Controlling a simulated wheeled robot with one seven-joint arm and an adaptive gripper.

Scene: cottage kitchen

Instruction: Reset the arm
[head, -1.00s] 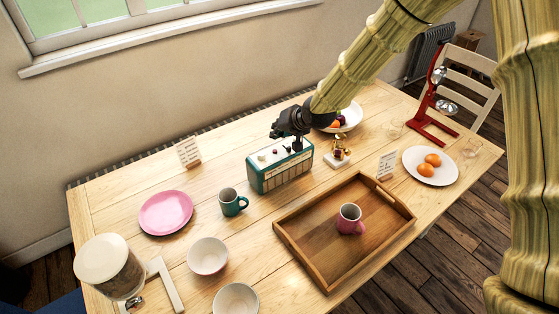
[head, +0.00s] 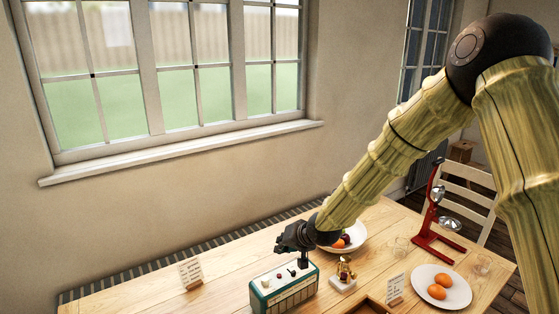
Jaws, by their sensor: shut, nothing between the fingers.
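My arm reaches down from the upper right in the head view. My gripper (head: 303,262) is dark and hangs over the back right part of a green box with a pale top and small knobs (head: 284,287). It is shut with nothing in it. Its fingertips look very close to the box top; I cannot tell whether they touch it.
A white bowl of fruit (head: 357,229) stands behind my gripper. A small card (head: 190,273) stands left. The window wall is behind the table.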

